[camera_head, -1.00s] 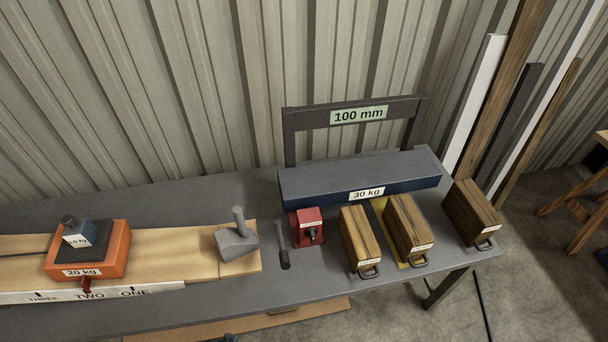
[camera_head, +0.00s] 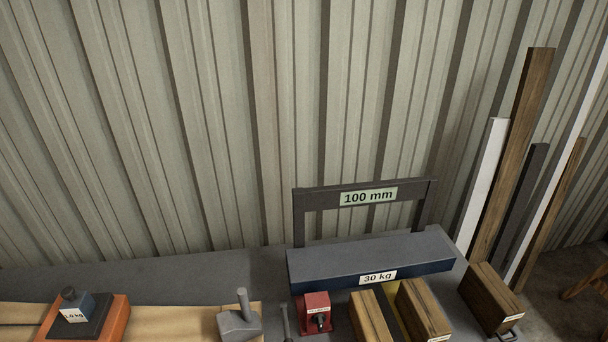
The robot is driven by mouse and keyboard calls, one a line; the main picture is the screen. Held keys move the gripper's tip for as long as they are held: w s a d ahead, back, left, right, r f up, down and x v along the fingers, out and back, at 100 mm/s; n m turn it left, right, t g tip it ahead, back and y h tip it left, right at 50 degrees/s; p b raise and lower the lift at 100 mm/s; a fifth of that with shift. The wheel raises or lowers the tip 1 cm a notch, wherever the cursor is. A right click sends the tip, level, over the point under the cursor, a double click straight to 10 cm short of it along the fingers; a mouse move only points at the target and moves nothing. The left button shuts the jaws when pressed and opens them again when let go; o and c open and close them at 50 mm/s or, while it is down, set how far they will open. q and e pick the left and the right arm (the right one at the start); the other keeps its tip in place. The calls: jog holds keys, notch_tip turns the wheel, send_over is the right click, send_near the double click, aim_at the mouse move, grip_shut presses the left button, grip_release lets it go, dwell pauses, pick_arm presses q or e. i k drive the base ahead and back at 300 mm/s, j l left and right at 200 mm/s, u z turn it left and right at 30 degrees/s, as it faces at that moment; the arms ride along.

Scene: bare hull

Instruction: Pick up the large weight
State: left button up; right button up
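A long dark blue weight (camera_head: 330,273) labelled "30 kg" lies across the right part of the grey bench. A smaller dark weight (camera_head: 72,304) with a white label that seems to read "5.0 kg" sits on an orange block (camera_head: 117,318) at the lower left. The orange block's lower part is cut off by the picture edge. Neither of my grippers shows in the head view.
A dark frame (camera_head: 313,201) marked "100 mm" stands behind the blue weight. A red device (camera_head: 314,309) and wooden blocks (camera_head: 370,318) stand in front of it. A grey mallet-like tool (camera_head: 240,318) lies left. The bench (camera_head: 190,280) is clear at the back left.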

aim_at(76, 307)
jog(key=u, duration=1.9)
jog(key=i+j, duration=0.85)
jog(key=j+z, duration=0.05)
jog(key=j, duration=0.05)
